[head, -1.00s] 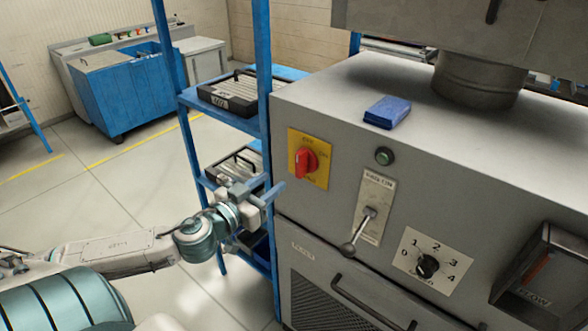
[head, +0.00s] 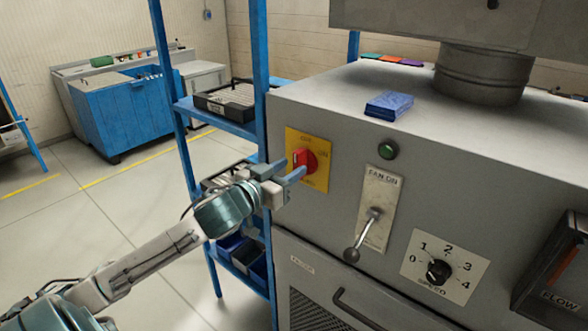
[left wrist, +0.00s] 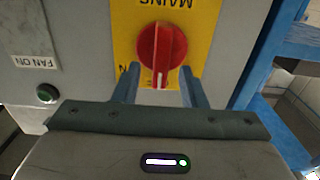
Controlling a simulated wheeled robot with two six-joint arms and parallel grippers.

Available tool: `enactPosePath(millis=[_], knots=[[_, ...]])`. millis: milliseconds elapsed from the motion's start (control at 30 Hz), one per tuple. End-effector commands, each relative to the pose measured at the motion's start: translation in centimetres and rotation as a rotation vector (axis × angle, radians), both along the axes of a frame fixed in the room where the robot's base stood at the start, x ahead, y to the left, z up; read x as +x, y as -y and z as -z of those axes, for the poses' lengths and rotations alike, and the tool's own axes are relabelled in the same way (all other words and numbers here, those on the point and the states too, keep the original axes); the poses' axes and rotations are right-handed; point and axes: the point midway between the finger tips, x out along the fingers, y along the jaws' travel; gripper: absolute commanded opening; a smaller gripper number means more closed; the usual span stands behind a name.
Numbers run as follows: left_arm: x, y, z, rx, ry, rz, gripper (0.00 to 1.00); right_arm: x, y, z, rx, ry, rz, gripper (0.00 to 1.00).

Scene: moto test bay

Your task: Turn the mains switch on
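The mains switch is a red rotary knob (head: 309,158) on a yellow plate (head: 321,179) on the left of the grey machine's front. In the left wrist view the knob (left wrist: 161,48) appears upside down, and its white mark points to the OFF side, the plate's top in the head view. My left gripper (head: 295,167) is open in front of the knob. In the left wrist view its two fingers (left wrist: 160,82) stand apart on either side of the knob's marked end. I cannot tell whether they touch it. My right gripper is not in view.
A green button (head: 388,150), a fan lever (head: 363,236) and a speed dial (head: 438,271) sit to the right on the same front. A blue rack (head: 262,80) stands close on the left.

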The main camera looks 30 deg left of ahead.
Motion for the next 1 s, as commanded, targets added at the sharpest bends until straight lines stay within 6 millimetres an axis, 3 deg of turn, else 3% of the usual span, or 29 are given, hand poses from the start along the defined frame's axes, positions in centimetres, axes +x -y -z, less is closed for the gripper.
enactPosePath(millis=[300,667,867,1000], knots=[[2.2,0.1,0.0,-0.001,0.000,-0.004,0.38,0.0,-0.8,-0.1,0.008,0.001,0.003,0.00],[2.5,0.2,0.0,0.000,-0.002,-0.001,0.38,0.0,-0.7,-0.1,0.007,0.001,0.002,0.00],[2.5,0.2,0.0,0.001,-0.001,-0.001,0.03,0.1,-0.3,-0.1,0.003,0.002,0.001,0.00],[2.5,0.2,0.0,0.001,-0.001,-0.001,0.00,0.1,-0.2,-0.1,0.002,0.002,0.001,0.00]])
